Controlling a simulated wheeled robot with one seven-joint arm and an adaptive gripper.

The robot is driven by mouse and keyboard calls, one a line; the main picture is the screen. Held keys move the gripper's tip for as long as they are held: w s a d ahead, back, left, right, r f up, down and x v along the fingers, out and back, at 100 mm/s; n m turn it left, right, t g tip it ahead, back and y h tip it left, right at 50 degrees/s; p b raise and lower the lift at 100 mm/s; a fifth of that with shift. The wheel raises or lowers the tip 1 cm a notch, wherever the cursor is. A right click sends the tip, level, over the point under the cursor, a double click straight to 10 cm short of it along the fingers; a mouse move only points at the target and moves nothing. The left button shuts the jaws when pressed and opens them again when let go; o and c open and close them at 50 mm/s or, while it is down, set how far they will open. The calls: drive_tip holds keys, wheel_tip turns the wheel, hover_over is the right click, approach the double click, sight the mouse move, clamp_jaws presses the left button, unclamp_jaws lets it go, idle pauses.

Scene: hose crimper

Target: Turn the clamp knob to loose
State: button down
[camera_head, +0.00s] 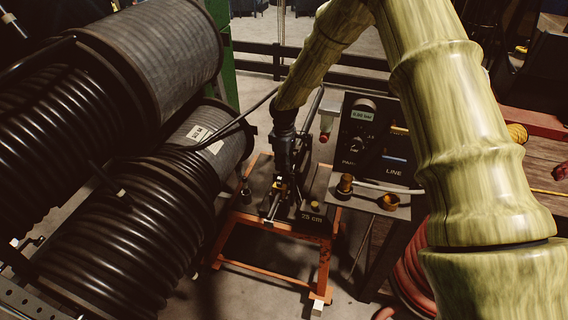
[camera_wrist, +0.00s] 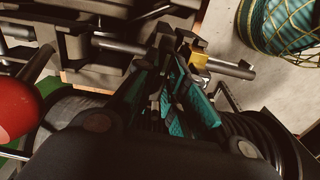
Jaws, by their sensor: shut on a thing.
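My gripper (camera_head: 280,183) reaches down to the dark crimper on the orange stand (camera_head: 322,262) in the head view. In the wrist view my gripper (camera_wrist: 178,80) has its teal-padded fingers closed together around a small dark part, which I take to be the clamp knob. The fingers hide most of it, so its turn position cannot be read. A brass-coloured piece (camera_wrist: 199,62) and a dark crossbar (camera_wrist: 233,68) show just past the fingertips.
Large hose reels (camera_head: 105,235) fill the left. A control panel (camera_head: 375,140) with a lit display and a small shelf (camera_head: 372,203) with brass fittings stand close on the right. Red hose (camera_head: 410,270) is coiled below. A red rounded part (camera_wrist: 17,103) is near in the wrist view.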

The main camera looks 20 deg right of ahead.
drive_tip(key=shift+r+n, duration=0.1)
drive_tip(key=shift+n, duration=0.4)
drive_tip(key=c, duration=1.8)
unclamp_jaws()
drive_tip(key=shift+d, duration=0.1)
drive_tip(key=shift+o, duration=0.2)
wheel_tip(320, 180, up, 12)
